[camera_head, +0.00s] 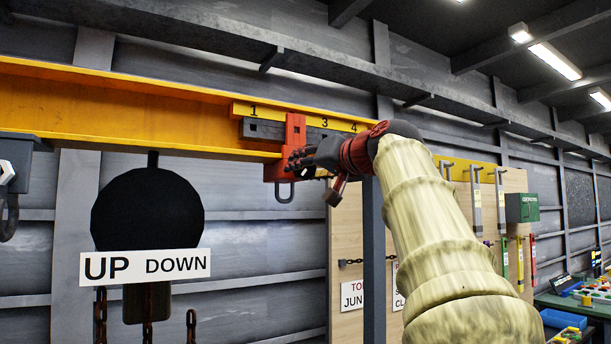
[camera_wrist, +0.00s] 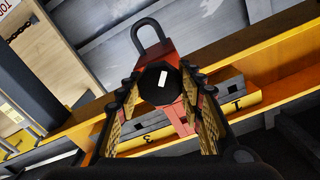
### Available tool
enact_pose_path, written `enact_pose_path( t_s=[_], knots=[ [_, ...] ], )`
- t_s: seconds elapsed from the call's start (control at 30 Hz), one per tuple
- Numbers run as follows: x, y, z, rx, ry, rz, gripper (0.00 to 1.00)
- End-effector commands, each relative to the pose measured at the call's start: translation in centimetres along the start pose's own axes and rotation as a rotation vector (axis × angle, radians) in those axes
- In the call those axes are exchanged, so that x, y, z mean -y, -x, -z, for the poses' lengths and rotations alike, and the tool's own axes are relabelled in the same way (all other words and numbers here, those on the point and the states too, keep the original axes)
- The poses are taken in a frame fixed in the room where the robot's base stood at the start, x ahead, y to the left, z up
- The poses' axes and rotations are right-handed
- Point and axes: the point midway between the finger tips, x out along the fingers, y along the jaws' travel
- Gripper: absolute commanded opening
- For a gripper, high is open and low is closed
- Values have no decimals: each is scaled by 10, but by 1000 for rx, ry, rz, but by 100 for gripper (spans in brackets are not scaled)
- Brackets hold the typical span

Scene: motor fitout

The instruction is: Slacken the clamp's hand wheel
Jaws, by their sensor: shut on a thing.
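The red clamp (camera_head: 295,130) sits on the yellow beam (camera_head: 150,105), with a grey loop hanging under it. In the wrist view the clamp (camera_wrist: 167,50) is seen from close up, with its loop towards the top. Its black hand wheel (camera_wrist: 158,90), with a white mark on its face, lies between the two fingers of my gripper (camera_wrist: 160,82). The fingers' ribbed pads close on the wheel from both sides. In the head view my gripper (camera_head: 304,160) is at the clamp's front and hides the wheel.
A number strip (camera_head: 275,113) runs along the beam above the clamp. A black round hoist body with an UP DOWN sign (camera_head: 145,267) hangs at the left. A dark post (camera_head: 373,250) and a wooden tool board (camera_head: 345,240) stand behind my arm.

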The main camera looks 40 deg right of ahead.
Motion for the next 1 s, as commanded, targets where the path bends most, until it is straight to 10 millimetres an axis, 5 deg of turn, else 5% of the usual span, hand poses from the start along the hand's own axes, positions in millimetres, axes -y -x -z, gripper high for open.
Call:
enact_pose_path(
  t_s=[0.87, 0.9, 1.0],
  knots=[
    [-2, -1, -2, 5, 162, -1, 12],
    [-2, -1, -2, 5, 162, -1, 38],
    [-2, -1, -2, 4, 162, -1, 44]
  ],
)
